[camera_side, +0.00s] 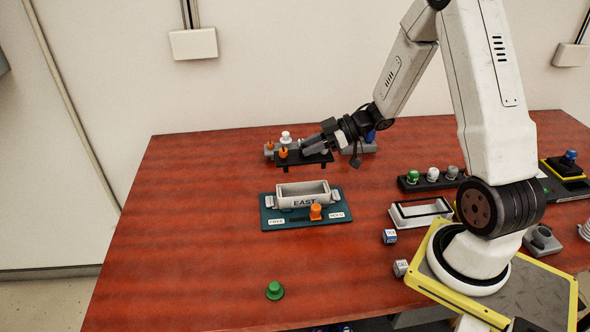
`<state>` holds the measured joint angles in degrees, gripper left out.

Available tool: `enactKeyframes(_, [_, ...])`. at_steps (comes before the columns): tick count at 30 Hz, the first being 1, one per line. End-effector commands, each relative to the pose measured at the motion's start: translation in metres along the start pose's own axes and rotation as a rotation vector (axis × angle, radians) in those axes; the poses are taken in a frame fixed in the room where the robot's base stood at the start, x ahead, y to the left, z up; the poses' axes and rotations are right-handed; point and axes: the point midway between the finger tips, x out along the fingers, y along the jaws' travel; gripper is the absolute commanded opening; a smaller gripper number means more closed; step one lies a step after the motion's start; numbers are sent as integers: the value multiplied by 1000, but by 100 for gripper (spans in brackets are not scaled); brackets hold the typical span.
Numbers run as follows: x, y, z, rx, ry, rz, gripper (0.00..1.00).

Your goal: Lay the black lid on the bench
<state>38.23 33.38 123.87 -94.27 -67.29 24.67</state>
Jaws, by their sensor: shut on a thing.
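The black lid (290,160) is a flat dark plate with short tabs hanging under its front edge. My gripper (312,146) is shut on it and holds it roughly level, apparently above the back of the red-brown bench (200,200). An orange knob (284,153) shows at the lid's left part; I cannot tell whether it is on the lid or behind it. In front of the lid, an open grey box marked EAST (302,192) sits on a teal base (272,214) with an orange piece (316,212).
Behind the lid is a grey rack (269,150) with a white knob (286,138). A green knob (275,290) lies in front. The bench's left side is clear.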

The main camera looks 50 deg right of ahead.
Motion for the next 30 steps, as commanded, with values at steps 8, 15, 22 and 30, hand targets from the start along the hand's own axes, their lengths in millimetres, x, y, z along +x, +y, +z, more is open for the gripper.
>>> enactKeyframes(8, [14,4,-10,18,0,45,0])
enactKeyframes(15, [40,12,-28,60,0,147,0])
enactKeyframes(22, [65,17,-44,110,1,265,0])
enactKeyframes(30, [85,18,-54,163,0,391,0])
